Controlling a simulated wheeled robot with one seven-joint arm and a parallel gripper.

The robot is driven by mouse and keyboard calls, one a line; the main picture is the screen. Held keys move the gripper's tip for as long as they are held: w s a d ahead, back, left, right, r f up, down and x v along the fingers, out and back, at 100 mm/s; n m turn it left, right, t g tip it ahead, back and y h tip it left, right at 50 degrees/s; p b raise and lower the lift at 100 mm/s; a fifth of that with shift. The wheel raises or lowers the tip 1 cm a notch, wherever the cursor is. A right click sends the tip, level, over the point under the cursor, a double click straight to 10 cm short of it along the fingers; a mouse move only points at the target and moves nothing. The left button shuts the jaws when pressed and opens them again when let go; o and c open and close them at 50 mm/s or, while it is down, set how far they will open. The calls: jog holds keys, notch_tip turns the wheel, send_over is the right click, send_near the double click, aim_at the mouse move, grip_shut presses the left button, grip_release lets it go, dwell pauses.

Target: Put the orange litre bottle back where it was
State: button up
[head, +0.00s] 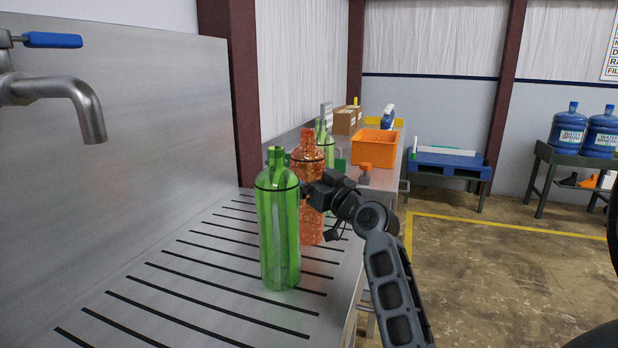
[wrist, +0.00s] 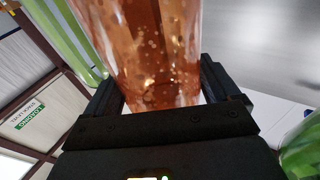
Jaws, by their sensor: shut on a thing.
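The orange litre bottle (head: 309,222) stands upright on or just above the slotted steel counter, behind a green bottle; I cannot tell if its base touches. My gripper (head: 312,193) reaches it from the right and is shut on it around its upper body. In the wrist view the orange bottle (wrist: 150,50) fills the space between the two black fingers (wrist: 165,95). The near green bottle (head: 279,225) stands in front and to the left, partly overlapping the orange one in the head view. Another green bottle (head: 325,145) stands behind it.
The slotted counter (head: 190,300) is clear at the front left. A tap (head: 80,100) hangs over it at the left. An orange crate (head: 374,150) and cardboard boxes (head: 345,121) stand farther back. Water jugs (head: 570,128) stand on a rack at the right.

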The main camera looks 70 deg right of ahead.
jog(key=o, duration=1.6)
jog(key=shift+o, duration=0.2)
jog(key=shift+r+p, duration=0.25)
jog(key=shift+p, duration=0.1)
jog(key=b+v, duration=0.3)
jog(key=v, duration=0.9)
jog(key=shift+a+f, duration=0.1)
